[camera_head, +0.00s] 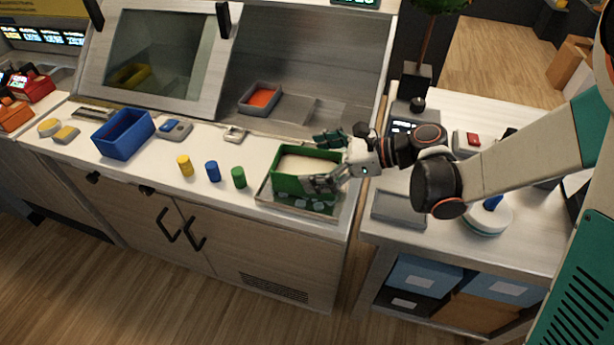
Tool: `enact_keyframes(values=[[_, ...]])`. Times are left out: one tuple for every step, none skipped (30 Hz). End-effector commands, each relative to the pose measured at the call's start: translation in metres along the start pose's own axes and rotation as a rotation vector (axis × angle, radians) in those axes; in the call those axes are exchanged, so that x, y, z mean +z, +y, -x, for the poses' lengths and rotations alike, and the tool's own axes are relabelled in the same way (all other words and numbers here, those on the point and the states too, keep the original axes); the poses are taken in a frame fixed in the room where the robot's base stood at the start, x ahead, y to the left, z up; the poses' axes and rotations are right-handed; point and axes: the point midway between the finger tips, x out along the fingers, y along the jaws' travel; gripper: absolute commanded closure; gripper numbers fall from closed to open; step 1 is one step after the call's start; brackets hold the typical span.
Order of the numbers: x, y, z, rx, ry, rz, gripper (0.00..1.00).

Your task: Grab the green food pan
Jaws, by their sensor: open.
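The green food pan (287,184) is a rectangular green container with a pale inside. It sits on a metal tray (265,197) near the right end of the counter. My gripper (322,160) is open at the pan's right end, with one finger near the back rim and the other in front of the near wall. The fingers hide part of the pan's right side. I cannot tell whether they touch it.
A green cylinder (238,177), a blue cylinder (212,171) and a yellow cylinder (185,165) stand left of the pan. A blue bin (124,136) is farther left. An orange-filled pan (261,97) lies behind. A side table (385,231) adjoins on the right.

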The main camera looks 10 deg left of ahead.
Motion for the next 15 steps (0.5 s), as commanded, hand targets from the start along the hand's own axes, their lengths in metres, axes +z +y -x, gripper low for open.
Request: enact_keyframes(values=[[0.0001, 0.0000, 0.0003, 0.000, 0.000, 0.000, 0.00], [0.0001, -0.0001, 0.0003, 0.000, 0.000, 0.000, 0.00], [0.0001, 0.0000, 0.0004, 0.000, 0.000, 0.000, 0.09], [0.0001, 0.0000, 0.0004, 0.000, 0.000, 0.000, 0.16], [0.0001, 0.0000, 0.0004, 0.000, 0.000, 0.000, 0.23], [0.0001, 0.0000, 0.0004, 0.000, 0.000, 0.000, 0.32], [0.0001, 0.0000, 0.0005, 0.000, 0.000, 0.000, 0.39], [0.0001, 0.0000, 0.0005, 0.000, 0.000, 0.000, 0.45], [0.0000, 0.0000, 0.0005, 0.000, 0.000, 0.000, 0.54], [0.0000, 0.0000, 0.0005, 0.000, 0.000, 0.000, 0.61], [0.0000, 0.0000, 0.0005, 0.000, 0.000, 0.000, 0.68], [-0.0001, 0.0000, 0.0005, 0.000, 0.000, 0.000, 0.77], [-0.0001, 0.0000, 0.0005, 0.000, 0.000, 0.000, 0.84], [0.0005, 0.0001, 0.0006, 0.000, -0.001, 0.000, 0.87], [0.0004, 0.0001, 0.0006, 0.000, -0.001, 0.000, 0.87]])
